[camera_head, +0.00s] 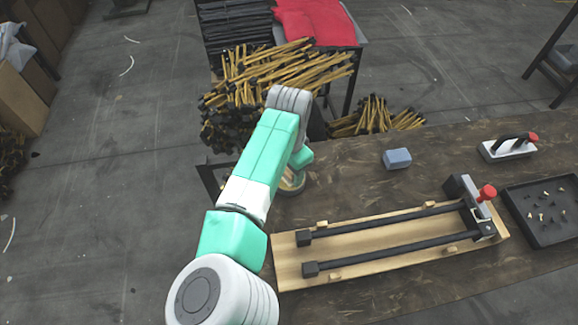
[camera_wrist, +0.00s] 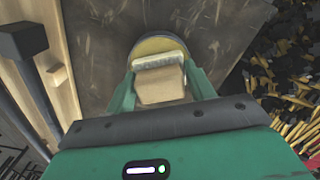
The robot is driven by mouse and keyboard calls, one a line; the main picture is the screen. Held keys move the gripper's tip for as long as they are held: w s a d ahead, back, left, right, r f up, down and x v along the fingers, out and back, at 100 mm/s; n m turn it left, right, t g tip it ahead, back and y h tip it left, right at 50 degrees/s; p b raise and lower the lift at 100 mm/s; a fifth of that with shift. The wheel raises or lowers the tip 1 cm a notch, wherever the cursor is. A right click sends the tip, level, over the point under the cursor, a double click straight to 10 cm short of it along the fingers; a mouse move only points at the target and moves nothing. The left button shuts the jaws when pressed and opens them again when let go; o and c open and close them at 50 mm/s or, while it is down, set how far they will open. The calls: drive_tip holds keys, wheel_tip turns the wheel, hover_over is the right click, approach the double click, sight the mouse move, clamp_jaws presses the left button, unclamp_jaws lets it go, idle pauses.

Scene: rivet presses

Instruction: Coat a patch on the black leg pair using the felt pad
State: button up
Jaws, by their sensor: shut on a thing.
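The black leg pair (camera_head: 385,226) lies on a pale wooden board (camera_head: 290,276), its two bars side by side with square blocks at their left ends. One block and bar also show at the left of the wrist view (camera_wrist: 22,40). My gripper (camera_wrist: 160,80) is shut on the felt pad (camera_wrist: 160,87), a beige block with a whitish far edge. The pad is over a round yellowish dish (camera_wrist: 160,44); I cannot tell whether it touches the inside. The dish (camera_head: 292,184) shows partly behind my arm in the head view, at the table's left end.
A red-knobbed clamp (camera_head: 487,193) stands at the board's right end. A blue-grey block (camera_head: 397,158), a white holder with a black handle (camera_head: 507,149) and a black tray of small rivets (camera_head: 545,212) are on the table. Yellow-and-black sticks (camera_head: 270,75) pile up behind.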

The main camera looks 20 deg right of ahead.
drive_tip(key=shift+f, duration=0.15)
idle(0.3)
wheel_tip(320, 180, up, 7)
drive_tip(key=p, duration=0.7)
drive_tip(key=shift+r+p, duration=0.2)
drive_tip(key=shift+p, duration=0.15)
drive_tip(key=shift+f, duration=0.1)
drive_tip(key=s+a+f+n+p, duration=0.1)
drive_tip(key=s+a+f+n, duration=0.15)
drive_tip(key=a+n, duration=0.55)
drive_tip(key=s+a+f+n+p, duration=0.2)
drive_tip(key=s+a+n, duration=0.2)
drive_tip(key=a+n, duration=0.45)
drive_tip(key=s+r+m+p, duration=0.1)
drive_tip(key=s+r+p, duration=0.3)
drive_tip(key=r+p, duration=1.3)
drive_tip(key=s+a+r+p, duration=0.1)
drive_tip(key=s+r+p, duration=0.3)
drive_tip(key=r+p, duration=1.3)
drive_tip(key=shift+s+r+m+p, duration=0.2)
drive_tip(key=shift+m+p, duration=0.15)
drive_tip(key=shift+p, duration=0.9)
